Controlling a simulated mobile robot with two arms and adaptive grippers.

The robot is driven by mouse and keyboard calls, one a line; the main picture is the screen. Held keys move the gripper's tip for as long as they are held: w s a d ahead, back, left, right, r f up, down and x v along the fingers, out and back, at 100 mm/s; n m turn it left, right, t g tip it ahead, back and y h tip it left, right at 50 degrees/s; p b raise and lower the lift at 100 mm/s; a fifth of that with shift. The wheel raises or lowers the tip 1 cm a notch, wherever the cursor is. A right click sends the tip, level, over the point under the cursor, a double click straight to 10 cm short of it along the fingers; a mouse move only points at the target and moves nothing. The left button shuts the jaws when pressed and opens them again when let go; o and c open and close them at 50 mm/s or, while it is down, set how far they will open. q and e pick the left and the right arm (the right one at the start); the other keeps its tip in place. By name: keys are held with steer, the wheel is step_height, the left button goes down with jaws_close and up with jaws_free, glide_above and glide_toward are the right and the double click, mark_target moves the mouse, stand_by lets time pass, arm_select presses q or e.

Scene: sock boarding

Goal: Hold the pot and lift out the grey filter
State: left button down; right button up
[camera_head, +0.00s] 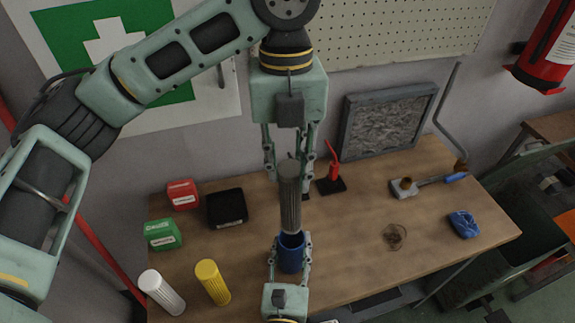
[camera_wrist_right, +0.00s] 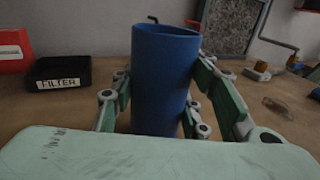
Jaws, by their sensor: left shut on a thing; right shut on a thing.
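The blue pot (camera_head: 291,256) stands upright near the front middle of the table; it also shows in the right wrist view (camera_wrist_right: 163,82). My right gripper (camera_head: 290,262) is shut on the pot, with a finger on each side. The grey filter (camera_head: 290,205) is a ribbed upright cylinder above the pot. Its lower end is at the pot's mouth in the head view; I cannot tell whether it is still inside the rim. My left gripper (camera_head: 290,165) is shut on the filter's top from above. The filter does not show in the right wrist view.
White (camera_head: 161,290) and yellow (camera_head: 212,282) filters stand at the front left. Behind them are a green box (camera_head: 162,234), a red box (camera_head: 183,194) and a black tray (camera_head: 227,208) labelled FILTER.

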steer(key=o, duration=1.3)
steer(key=s, duration=0.8)
steer(key=s+a, duration=0.1)
steer(key=s, duration=0.3)
